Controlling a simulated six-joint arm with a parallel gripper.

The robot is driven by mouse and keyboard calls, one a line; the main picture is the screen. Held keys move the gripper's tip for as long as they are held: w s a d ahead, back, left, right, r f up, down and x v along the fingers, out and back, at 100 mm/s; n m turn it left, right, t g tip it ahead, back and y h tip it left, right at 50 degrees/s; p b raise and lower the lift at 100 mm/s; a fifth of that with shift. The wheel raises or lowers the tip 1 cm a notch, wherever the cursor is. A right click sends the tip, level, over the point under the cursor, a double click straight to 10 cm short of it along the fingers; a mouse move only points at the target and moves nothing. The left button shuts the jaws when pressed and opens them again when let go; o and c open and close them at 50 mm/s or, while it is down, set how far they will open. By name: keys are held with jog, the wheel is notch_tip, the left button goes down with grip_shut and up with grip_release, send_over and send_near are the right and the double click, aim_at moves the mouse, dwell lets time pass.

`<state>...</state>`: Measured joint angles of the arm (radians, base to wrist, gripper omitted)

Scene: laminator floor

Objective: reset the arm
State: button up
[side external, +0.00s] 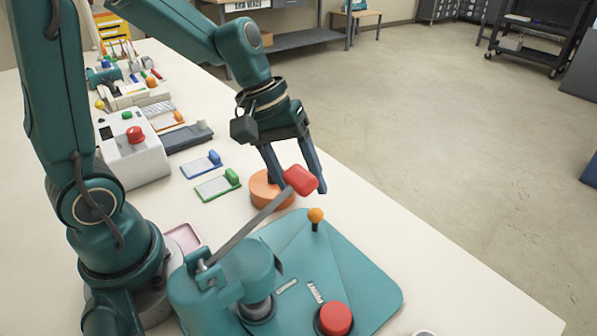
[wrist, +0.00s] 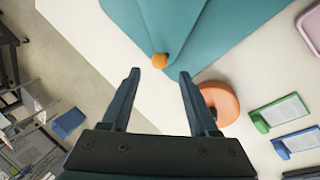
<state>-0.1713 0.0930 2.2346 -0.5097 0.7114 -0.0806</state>
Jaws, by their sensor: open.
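My gripper (side external: 297,188) is open and empty, hanging fingers-down over the white table. In the side external view its fingers appear beside a red-handled lever (side external: 300,180) and near an orange round piece (side external: 264,190); the exact gap cannot be told. In the wrist view the gripper (wrist: 158,82) has its two fingers spread wide, with nothing between them. The orange round piece (wrist: 220,100) lies just right of the right finger there. An orange ball knob (wrist: 159,60) on a teal base (wrist: 205,30) shows beyond the fingertips.
The teal machine base (side external: 372,268) carries a red button (side external: 335,318) and the orange knob (side external: 316,215). Blue (side external: 201,165) and green (side external: 217,186) clip-like pieces lie behind. A white box (side external: 133,158) with a red button stands farther left. The floor at right is open.

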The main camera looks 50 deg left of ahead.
jog(key=s+a+r+m+t+y, duration=0.2)
jog(key=s+r+m, duration=0.4)
jog(key=s, duration=0.4)
jog(key=shift+s+m+t+y, duration=0.25)
jog(key=shift+m+t+y, duration=0.35)
jog(key=shift+y, duration=0.1)
